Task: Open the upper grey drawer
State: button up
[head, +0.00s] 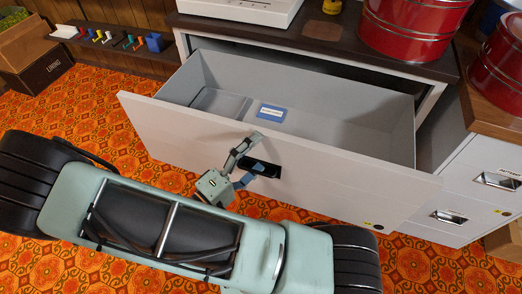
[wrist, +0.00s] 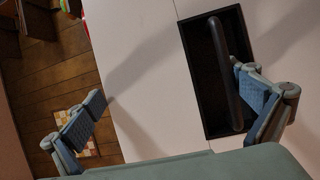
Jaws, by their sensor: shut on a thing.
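The upper grey drawer (head: 155,118) is pulled far out from the dark-topped cabinet, and its open inside shows. A blue-bordered label card (head: 271,113) and a flat grey piece (head: 220,103) lie inside it. The exact contact is hard to see.
Red tins (head: 405,35) and a white device (head: 240,10) stand on the cabinet top (head: 300,38). Another grey cabinet (head: 465,185) with shut drawers stands at the right. A box (head: 35,70) is at the far left. Patterned orange carpet (head: 105,110) is clear on the left.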

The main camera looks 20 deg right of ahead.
jog(key=v, duration=0.2)
jog(key=shift+s+a+f, duration=0.1)
jog(key=shift+a+f, duration=0.05)
jog(key=shift+a, duration=0.2)
jog(key=v, duration=0.3)
jog(key=shift+s+r, duration=0.15)
jog(key=shift+r, duration=0.05)
jog(key=c, duration=0.7)
jog(key=shift+s+a+t+b, duration=0.2)
jog(key=shift+a+t+b, duration=0.05)
jog(key=shift+t+b, duration=0.05)
jog(key=c, duration=1.1)
jog(key=shift+f+b+v, duration=0.2)
jog(key=shift+v, duration=0.55)
jog(key=shift+f+b+v, duration=0.15)
jog(key=shift+v, duration=0.55)
jog(key=shift+c, duration=0.3)
jog(key=shift+b+v, duration=0.3)
jog(key=shift+v, duration=1.2)
jog(key=shift+f, duration=0.1)
